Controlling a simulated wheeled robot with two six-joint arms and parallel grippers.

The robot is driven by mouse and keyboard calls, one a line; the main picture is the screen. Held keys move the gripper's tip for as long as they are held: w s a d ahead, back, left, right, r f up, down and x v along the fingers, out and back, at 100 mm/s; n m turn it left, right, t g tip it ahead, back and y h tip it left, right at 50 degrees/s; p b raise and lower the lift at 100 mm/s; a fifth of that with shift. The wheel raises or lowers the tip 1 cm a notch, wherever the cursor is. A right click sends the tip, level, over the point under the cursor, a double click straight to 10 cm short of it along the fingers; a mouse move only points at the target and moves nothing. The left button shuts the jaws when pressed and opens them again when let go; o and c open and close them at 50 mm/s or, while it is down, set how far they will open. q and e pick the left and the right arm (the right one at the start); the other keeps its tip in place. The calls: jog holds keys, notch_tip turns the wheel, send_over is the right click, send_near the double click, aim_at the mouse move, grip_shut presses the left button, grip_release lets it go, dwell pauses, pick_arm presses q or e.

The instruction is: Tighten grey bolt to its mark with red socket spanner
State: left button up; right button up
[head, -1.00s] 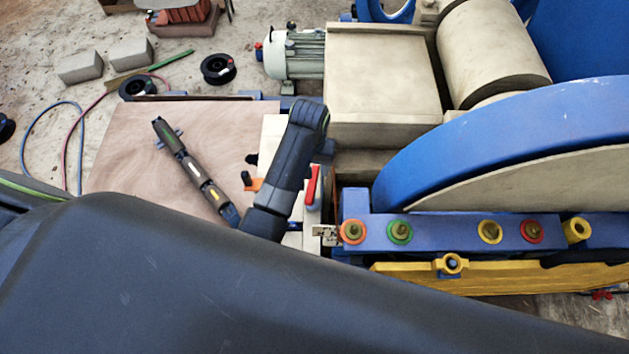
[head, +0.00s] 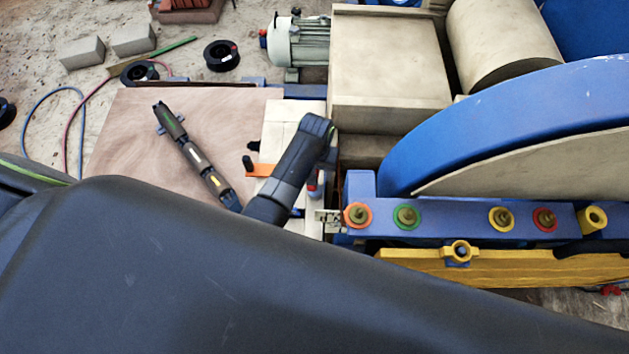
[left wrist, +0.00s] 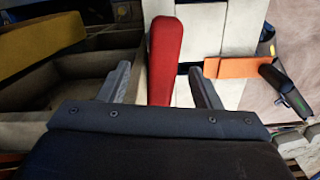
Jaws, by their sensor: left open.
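In the left wrist view, my left gripper (left wrist: 160,68) is open. A long red handle (left wrist: 165,50), probably that of the red socket spanner, lies between its two fingers with a gap on both sides. In the head view only a small part of the red handle (head: 312,190) shows beside my arm; my left gripper's fingers are hidden there. Several bolts stand in coloured rings along the blue beam (head: 450,226): orange (head: 357,215), green (head: 406,217), yellow (head: 501,219) and red (head: 544,219). I cannot tell which bolt is the grey one. My right gripper is not in view.
An orange piece (head: 259,170) lies left of my arm; it also shows in the wrist view (left wrist: 228,68). A dark bar with coloured marks (head: 193,153) lies on the brown board (head: 120,150). A blue flywheel (head: 500,115) and yellow beam (head: 520,268) stand right.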

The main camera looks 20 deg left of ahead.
pick_arm(q)
jog(key=shift+f, duration=0.4)
jog(key=shift+r, duration=0.1)
jog(key=shift+p, duration=0.3)
dwell(0.4)
jog(key=shift+p, duration=0.35)
